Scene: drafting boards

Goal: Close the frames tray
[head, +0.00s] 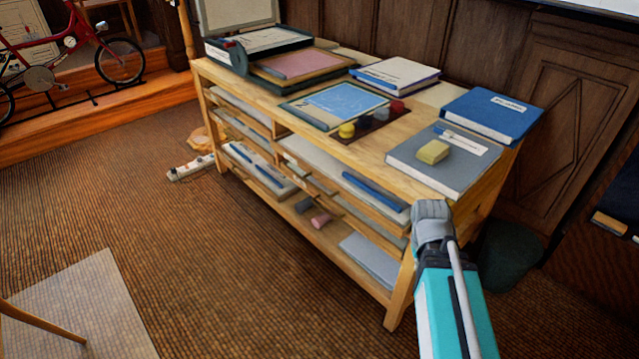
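A wooden cabinet (384,316) with open shelves and shallow trays stands in the middle of the head view. A tray on its left side (262,172) holds pale and blue flat items. An upper right tray (372,190) holds a long blue item. Short wooden tray parts (312,180) show near the middle of the front. I cannot read any label, so I cannot tell which tray is the frames tray or how far it is open. My teal and grey arm reaches up in front of the cabinet's right end. No gripper fingers show.
On the cabinet top lie a blue binder (492,115), a grey folder (412,168) with a yellow block (433,151), and framed pictures (335,103). A power strip (190,167) lies on the floor to the left. The carpet in front is mostly clear.

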